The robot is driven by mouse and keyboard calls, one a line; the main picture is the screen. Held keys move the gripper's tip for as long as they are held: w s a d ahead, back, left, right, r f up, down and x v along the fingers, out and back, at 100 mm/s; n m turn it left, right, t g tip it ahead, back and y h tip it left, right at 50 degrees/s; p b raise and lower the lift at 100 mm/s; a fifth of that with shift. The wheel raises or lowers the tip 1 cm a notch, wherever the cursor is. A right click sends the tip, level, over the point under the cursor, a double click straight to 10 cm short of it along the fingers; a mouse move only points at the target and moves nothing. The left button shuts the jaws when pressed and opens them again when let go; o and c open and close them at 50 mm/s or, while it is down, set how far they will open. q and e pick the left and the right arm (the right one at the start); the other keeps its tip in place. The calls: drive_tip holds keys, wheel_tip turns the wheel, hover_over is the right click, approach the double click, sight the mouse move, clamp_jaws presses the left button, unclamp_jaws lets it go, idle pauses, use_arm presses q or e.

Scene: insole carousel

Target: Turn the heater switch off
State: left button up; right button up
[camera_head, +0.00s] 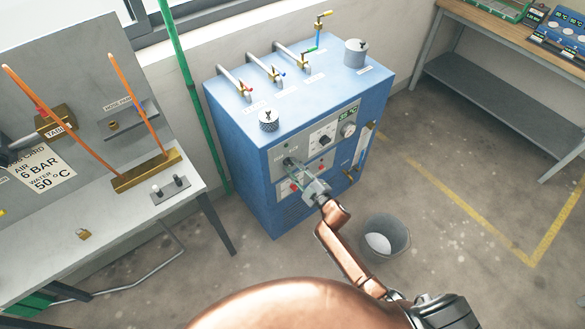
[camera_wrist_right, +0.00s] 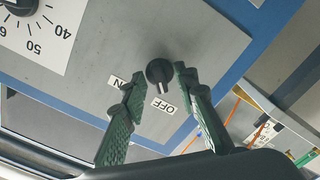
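The heater switch (camera_wrist_right: 159,73) is a black rotary knob on a grey panel (camera_wrist_right: 205,35) in the right wrist view. An ON label (camera_wrist_right: 119,83) and an OFF label (camera_wrist_right: 163,106) appear upside down beside it. The knob's pale pointer mark faces the OFF label. My right gripper (camera_wrist_right: 160,76) is open, its green fingers on either side of the knob; I cannot tell whether they touch it. In the head view my right gripper (camera_head: 294,168) is at the left part of the blue heater cabinet's (camera_head: 245,160) front panel. My left gripper is not in view.
A numbered dial (camera_wrist_right: 32,25) is near the switch. A grey bucket (camera_head: 386,238) stands on the floor by the cabinet. A grey table (camera_head: 90,205) with orange rods is at the left, a workbench (camera_head: 500,95) at the upper right. Floor at the right is clear.

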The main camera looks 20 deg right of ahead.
drive_tip(key=v, duration=1.2)
idle(0.4)
drive_tip(key=s+d+f+m+g+h, duration=0.25)
drive_tip(key=s+f, duration=0.25)
drive_tip(key=f, duration=0.7)
drive_tip(key=s+d+f+m+g+h, duration=0.1)
drive_tip(key=s+d+f+m+g, duration=0.15)
drive_tip(key=s+f, duration=0.6)
drive_tip(key=s+d+f+m+g+h, duration=0.2)
drive_tip(key=s+d+f, duration=0.15)
drive_tip(key=f, duration=1.05)
drive_tip(key=s+d+f+m+g, duration=0.1)
drive_tip(key=s+f+g, duration=0.2)
drive_tip(key=s+f, duration=0.5)
drive_tip(key=s+d+f+m+g, duration=0.1)
drive_tip(key=s+f+m+g, duration=0.1)
drive_tip(key=s+f, duration=0.65)
drive_tip(key=s+a+f+m+g, duration=0.1)
drive_tip(key=s+f+g, duration=0.2)
drive_tip(key=s, duration=2)
drive_tip(key=shift+a+m+g+h, duration=0.15)
drive_tip(key=shift+m+g+h, duration=0.3)
drive_tip(key=shift+g, duration=0.25)
